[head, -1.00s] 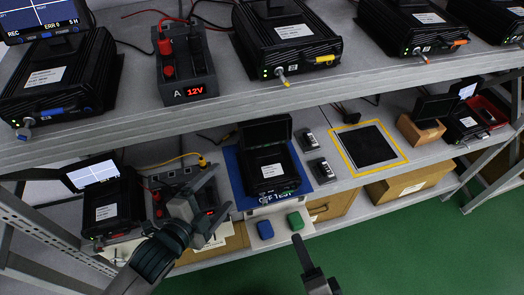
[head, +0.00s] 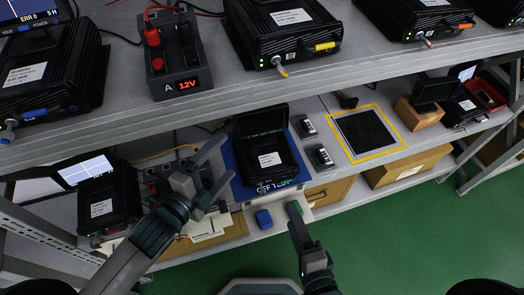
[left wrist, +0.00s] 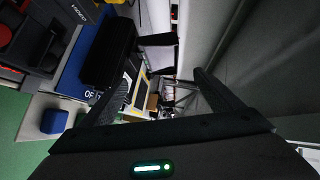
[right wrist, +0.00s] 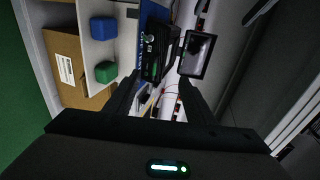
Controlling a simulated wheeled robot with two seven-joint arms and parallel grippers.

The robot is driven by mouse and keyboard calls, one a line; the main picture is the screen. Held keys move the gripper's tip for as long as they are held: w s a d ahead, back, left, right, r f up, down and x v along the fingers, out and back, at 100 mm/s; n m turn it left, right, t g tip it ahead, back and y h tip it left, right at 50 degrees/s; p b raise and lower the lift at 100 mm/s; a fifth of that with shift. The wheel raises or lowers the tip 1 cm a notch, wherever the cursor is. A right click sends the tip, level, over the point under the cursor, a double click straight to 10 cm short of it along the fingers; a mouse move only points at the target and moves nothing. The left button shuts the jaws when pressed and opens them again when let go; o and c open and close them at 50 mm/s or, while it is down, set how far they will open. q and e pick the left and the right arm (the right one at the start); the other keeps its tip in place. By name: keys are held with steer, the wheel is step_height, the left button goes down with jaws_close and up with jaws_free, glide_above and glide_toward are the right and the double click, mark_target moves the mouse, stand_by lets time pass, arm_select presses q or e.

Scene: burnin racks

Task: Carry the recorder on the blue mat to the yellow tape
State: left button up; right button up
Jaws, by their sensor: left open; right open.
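The recorder (head: 268,158), a black box with a raised lid, sits on the blue mat (head: 239,187) on the lower shelf. It also shows in the left wrist view (left wrist: 108,52) and the right wrist view (right wrist: 154,52). The yellow tape (head: 382,153) outlines a square around a dark panel, right of the mat. My left gripper (head: 226,160) is open and empty, just left of the recorder and apart from it. My right gripper (head: 295,206) is in front of the recorder at the shelf's front, open and empty; its fingers overlap in the head view.
The upper shelf (head: 215,95) overhangs behind with several recorders and a power supply (head: 175,55). A blue block (head: 264,219) and a partly hidden green block (right wrist: 105,72) sit at the front. Two small devices (head: 322,156) lie between mat and tape. Another recorder (head: 108,200) stands left.

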mark_target(259, 123)
arm_select(q)
steer(key=x, duration=1.6)
steer(key=shift+s, duration=0.1)
arm_select(e)
steer(key=x, duration=1.6)
arm_select(q)
steer(key=shift+c, duration=0.3)
arm_select(e)
steer(key=shift+c, duration=0.3)
arm_select(q)
steer(key=c, duration=1)
arm_select(e)
steer(key=c, duration=1)
arm_select(q)
steer(key=shift+d, duration=0.1)
steer(key=c, duration=0.8)
arm_select(e)
steer(key=shift+d, duration=0.1)
jaws_close()
arm_select(q)
steer(key=shift+s, duration=0.1)
steer(key=shift+s+d, duration=0.1)
steer(key=shift+d, duration=0.05)
arm_select(e)
steer(key=shift+w, duration=0.1)
arm_select(q)
steer(key=shift+r, duration=0.25)
arm_select(e)
steer(key=shift+r, duration=0.25)
steer(key=shift+w, duration=0.15)
